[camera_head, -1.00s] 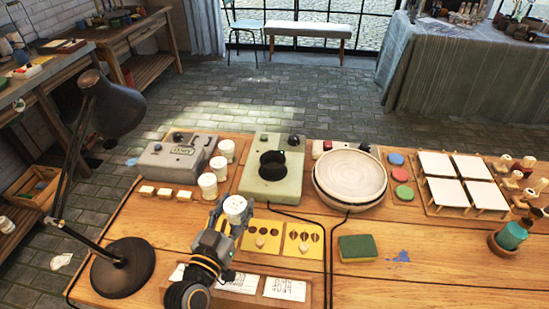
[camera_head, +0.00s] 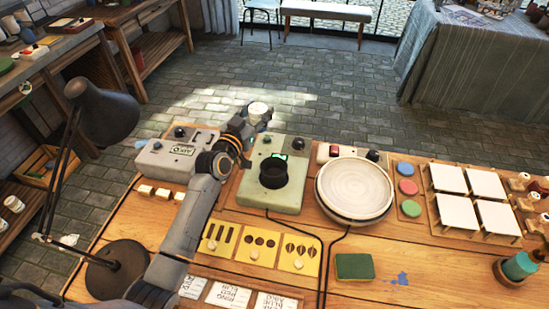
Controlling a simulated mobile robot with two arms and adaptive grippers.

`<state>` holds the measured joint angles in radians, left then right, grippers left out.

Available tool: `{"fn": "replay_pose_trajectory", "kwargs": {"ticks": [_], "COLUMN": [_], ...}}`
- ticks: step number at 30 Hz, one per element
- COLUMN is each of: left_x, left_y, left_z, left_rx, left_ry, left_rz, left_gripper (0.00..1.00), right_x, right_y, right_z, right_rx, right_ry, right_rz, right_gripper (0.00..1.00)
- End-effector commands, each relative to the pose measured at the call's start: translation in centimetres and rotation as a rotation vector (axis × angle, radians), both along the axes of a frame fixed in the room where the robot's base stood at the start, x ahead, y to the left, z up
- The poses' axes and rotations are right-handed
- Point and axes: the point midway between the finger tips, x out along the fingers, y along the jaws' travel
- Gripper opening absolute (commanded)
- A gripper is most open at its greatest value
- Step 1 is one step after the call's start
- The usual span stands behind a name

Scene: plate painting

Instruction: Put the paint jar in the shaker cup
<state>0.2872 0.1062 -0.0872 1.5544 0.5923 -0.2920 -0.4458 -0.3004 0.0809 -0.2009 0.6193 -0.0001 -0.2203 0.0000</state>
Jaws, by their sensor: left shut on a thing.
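My left gripper (camera_head: 250,117) is shut on a white paint jar (camera_head: 259,108), held up behind and a little left of the shaker. The jar appears upright. The shaker is a pale green box with a round black cup (camera_head: 273,174) on its top. The cup's mouth is open and looks empty, though its inside is dark. My left arm reaches across the left part of the table and hides the spot where the other white jars stood. My right gripper is out of view.
A grey machine (camera_head: 168,158) stands left of the shaker. A round plate (camera_head: 354,188) is to its right. Yellow cards (camera_head: 260,243) and a green sponge (camera_head: 354,267) lie in front. A black lamp (camera_head: 104,105) stands at the left. Cables cross the table.

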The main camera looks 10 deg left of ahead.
Motion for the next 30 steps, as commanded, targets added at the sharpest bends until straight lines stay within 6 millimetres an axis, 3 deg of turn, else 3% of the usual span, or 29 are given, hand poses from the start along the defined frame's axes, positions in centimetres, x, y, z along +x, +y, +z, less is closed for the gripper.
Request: {"fn": "replay_pose_trajectory", "kwargs": {"ticks": [5, 7, 12, 19, 25, 30], "left_x": [-3.6, -4.4, -5.9, -6.9, -7.0, -7.0], "left_y": [-3.1, -3.7, -5.0, -5.9, -6.1, -6.0], "left_z": [-1.6, -3.5, -5.9, -7.5, -10.5, -10.8], "left_rx": [-0.004, 0.001, 0.001, 0.000, 0.003, 0.001], "left_ry": [0.003, 0.004, -0.001, -0.001, -0.003, -0.004], "left_rz": [0.000, -0.001, 0.000, -0.001, -0.001, 0.001], "left_gripper": [0.13, 0.13, 0.13, 0.13, 0.13, 0.13], "right_x": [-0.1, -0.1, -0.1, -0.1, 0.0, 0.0], "right_y": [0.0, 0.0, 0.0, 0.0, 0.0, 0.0], "right_z": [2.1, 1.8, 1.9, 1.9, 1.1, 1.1], "right_rx": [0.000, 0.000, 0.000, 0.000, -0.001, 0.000], "right_ry": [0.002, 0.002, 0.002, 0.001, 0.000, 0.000], "right_rz": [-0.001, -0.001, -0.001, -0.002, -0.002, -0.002], "right_gripper": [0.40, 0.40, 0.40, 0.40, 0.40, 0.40]}}
